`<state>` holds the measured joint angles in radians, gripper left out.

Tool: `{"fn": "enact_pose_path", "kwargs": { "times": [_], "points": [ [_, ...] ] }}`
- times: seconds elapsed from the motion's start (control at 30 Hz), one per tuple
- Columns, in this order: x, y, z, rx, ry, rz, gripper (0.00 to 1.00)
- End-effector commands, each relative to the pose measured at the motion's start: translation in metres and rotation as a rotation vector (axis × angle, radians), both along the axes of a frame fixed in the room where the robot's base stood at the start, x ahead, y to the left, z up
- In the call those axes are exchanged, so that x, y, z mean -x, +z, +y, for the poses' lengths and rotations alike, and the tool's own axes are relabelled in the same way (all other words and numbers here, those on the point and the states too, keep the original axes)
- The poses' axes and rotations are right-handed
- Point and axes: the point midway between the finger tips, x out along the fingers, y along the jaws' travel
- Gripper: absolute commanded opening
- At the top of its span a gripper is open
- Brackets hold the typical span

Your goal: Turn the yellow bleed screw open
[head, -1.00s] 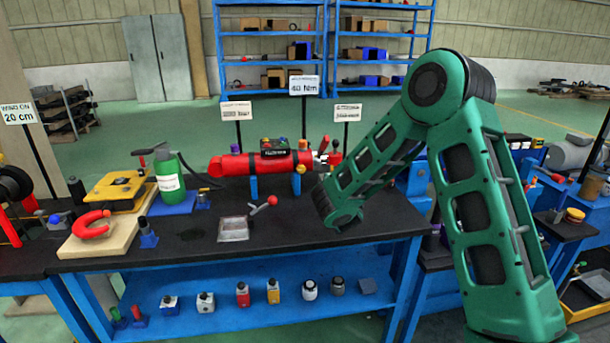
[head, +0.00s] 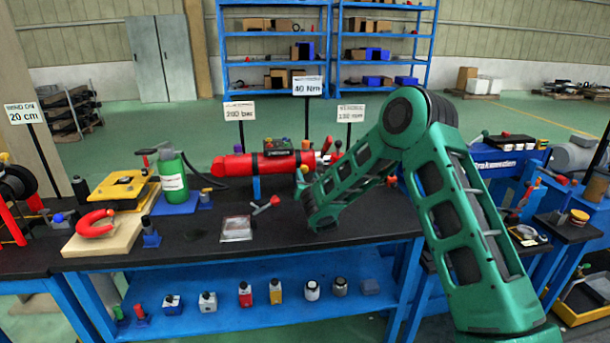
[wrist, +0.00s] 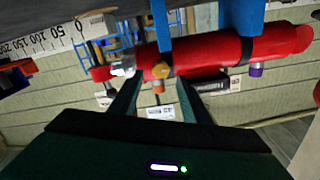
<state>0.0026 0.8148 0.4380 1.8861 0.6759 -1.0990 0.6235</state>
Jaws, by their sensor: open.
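The red hydraulic cylinder (head: 240,166) lies level on blue stands at the back of the black bench. A yellow fitting, which looks like the bleed screw (wrist: 161,71), sits on the cylinder in the wrist view, where the picture is upside down. A small yellow spot (head: 301,171) shows at the cylinder's right end in the head view. My gripper (wrist: 156,92) is open and empty in the wrist view. The yellow fitting shows between and beyond its fingertips, with no clear contact.
A small red-knobbed lever (head: 265,205) and a clear tray (head: 236,229) lie in front of the cylinder. Signs on posts rise behind.

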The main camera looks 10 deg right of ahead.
Motion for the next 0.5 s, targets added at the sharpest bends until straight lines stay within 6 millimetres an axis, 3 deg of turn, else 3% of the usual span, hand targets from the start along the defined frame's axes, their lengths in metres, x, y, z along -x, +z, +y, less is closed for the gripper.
{"fn": "enact_pose_path", "kwargs": {
  "times": [0.2, 0.5],
  "points": [
    [-0.031, 0.0, 0.001, 0.0, 0.0, -0.001, 0.43],
    [-0.044, 0.0, 0.001, 0.001, 0.002, 0.002, 0.43]
  ]
}}
